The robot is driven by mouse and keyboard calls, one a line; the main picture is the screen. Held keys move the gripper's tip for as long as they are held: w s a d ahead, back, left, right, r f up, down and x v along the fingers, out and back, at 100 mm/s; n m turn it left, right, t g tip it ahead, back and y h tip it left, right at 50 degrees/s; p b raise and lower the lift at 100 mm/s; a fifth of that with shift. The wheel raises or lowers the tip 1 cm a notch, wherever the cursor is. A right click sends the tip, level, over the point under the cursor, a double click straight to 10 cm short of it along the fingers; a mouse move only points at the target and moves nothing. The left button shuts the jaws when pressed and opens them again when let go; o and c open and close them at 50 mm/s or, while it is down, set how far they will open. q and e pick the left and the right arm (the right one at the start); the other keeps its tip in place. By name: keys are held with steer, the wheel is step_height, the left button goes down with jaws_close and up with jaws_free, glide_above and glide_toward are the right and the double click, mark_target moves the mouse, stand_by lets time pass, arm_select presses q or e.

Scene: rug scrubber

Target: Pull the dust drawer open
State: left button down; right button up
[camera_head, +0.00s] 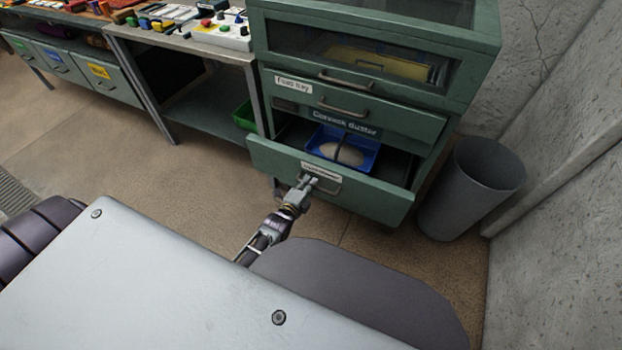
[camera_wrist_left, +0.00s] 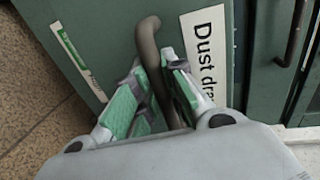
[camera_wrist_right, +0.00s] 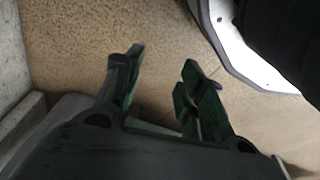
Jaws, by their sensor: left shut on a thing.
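The dust drawer (camera_head: 376,200) is the lowest drawer of the green cabinet (camera_head: 480,40). It stands pulled out, with a blue tray (camera_head: 368,160) of pale dust showing inside. Its front also shows in the left wrist view (camera_wrist_left: 100,25), with part of a "Dust dr..." label (camera_wrist_left: 206,50). My left gripper (camera_head: 306,182) is at the drawer's front. In the left wrist view its green-padded fingers are shut on the dark bar handle (camera_wrist_left: 149,38). My right gripper (camera_wrist_right: 160,80) shows only in its own wrist view, open and empty above the floor.
A grey bin (camera_head: 470,190) stands just right of the cabinet, near the concrete wall (camera_head: 570,190). A workbench (camera_head: 200,50) with coloured parts stands to the left, and a green bin (camera_head: 244,117) sits low beside the cabinet. The floor left of the drawer is clear.

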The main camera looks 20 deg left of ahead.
arm_select(q)
steer(key=f+p+v, duration=0.2)
steer(key=p+v, duration=0.4)
steer(key=v, duration=0.6)
steer(key=shift+s+f, duration=0.35)
steer(key=shift+s, duration=0.25)
arm_select(e)
steer(key=s+d+f, duration=0.7)
steer(key=s+f, duration=0.3)
steer(key=shift+s+d+f+h, duration=0.2)
steer(key=shift+d+f+h, duration=0.1)
steer(key=shift+d+f, duration=0.1)
steer(key=shift+w, duration=0.1)
arm_select(q)
steer(key=c, duration=1.5)
jaws_free()
steer(key=shift+o, duration=0.2)
arm_select(e)
steer(key=shift+w, duration=0.1)
arm_select(q)
steer(key=shift+r, duration=0.1)
arm_select(e)
steer(key=shift+w, duration=0.1)
arm_select(q)
steer(key=shift+s, duration=0.1)
